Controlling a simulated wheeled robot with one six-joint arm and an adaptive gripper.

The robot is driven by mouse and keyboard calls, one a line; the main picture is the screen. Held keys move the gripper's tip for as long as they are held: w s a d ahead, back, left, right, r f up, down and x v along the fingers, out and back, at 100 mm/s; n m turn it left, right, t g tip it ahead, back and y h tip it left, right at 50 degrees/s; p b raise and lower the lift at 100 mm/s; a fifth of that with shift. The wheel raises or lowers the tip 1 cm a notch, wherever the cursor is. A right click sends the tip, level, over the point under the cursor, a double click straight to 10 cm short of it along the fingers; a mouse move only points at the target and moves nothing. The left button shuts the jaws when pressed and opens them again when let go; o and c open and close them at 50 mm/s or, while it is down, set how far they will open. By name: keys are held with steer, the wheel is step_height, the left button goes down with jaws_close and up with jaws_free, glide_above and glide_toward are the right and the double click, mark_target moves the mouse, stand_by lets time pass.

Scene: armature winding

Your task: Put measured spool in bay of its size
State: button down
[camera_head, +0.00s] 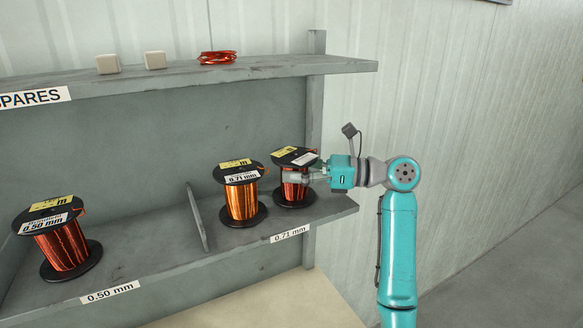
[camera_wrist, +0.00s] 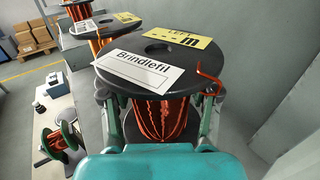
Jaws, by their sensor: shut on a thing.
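My gripper (camera_head: 296,178) is shut around the core of a copper-wire spool (camera_head: 293,155) with black flanges. In the wrist view the spool (camera_wrist: 150,72) stands upright between the fingers, with a white "Brindlefil" label, a yellow label and a loose wire end on top. It is in the right-hand bay, above the "0.71 mm" shelf label (camera_head: 290,234), and its lower flange appears to rest on the shelf. A second spool (camera_head: 243,203), marked 0.71 mm, stands to its left in the same bay. The held spool's size marking is not readable.
A low divider (camera_head: 197,217) separates this bay from the left bay, labelled "0.50 mm" (camera_head: 110,292), where a 0.50 mm spool (camera_head: 62,245) stands. The upper "SPARES" shelf (camera_head: 270,68) holds two pale blocks and a red wire coil (camera_head: 217,57). A post stands behind the held spool.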

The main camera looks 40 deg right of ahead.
steer(key=shift+c, duration=1.3)
jaws_free()
steer(key=shift+f, duration=0.1)
steer(key=shift+s+d, duration=0.15)
steer(key=v, duration=1.1)
steer(key=shift+s+d, duration=0.2)
